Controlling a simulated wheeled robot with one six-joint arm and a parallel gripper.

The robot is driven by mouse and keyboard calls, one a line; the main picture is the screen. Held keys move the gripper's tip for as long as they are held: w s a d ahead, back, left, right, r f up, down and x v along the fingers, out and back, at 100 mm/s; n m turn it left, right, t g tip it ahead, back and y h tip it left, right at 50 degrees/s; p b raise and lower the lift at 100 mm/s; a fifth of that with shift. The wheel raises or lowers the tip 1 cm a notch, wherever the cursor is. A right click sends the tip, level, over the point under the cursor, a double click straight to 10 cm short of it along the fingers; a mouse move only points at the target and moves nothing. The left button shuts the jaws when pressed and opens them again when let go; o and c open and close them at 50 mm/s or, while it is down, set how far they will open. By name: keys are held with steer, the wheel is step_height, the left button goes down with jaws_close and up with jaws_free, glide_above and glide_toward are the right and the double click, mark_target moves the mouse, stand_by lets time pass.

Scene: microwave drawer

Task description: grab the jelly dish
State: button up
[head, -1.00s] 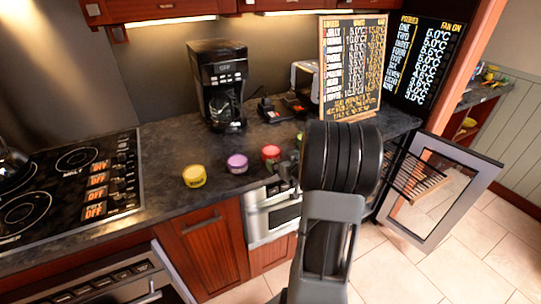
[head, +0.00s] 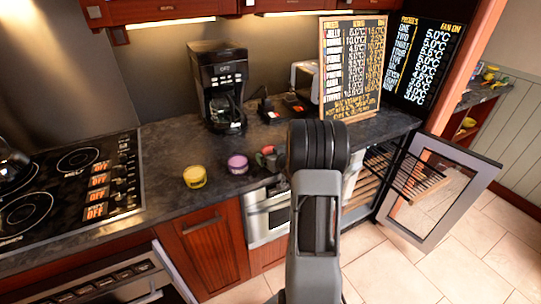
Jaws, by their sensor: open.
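Small round dishes stand in a row on the dark counter: a yellow dish (head: 195,176), a purple dish (head: 237,164) and a red dish (head: 267,151). No label shows which one is the jelly dish. My dark arm hides the counter just right of the red dish.
A black coffee maker (head: 220,88) stands behind the dishes. A menu board (head: 350,68) stands at the back right. A stove (head: 75,185) lies left. A glass door (head: 435,190) hangs open at right. Bare counter (head: 160,145) lies left of the coffee maker.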

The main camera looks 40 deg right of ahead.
steer(key=shift+c, duration=0.3)
steer(key=c, duration=0.9)
steer(key=shift+r, duration=0.1)
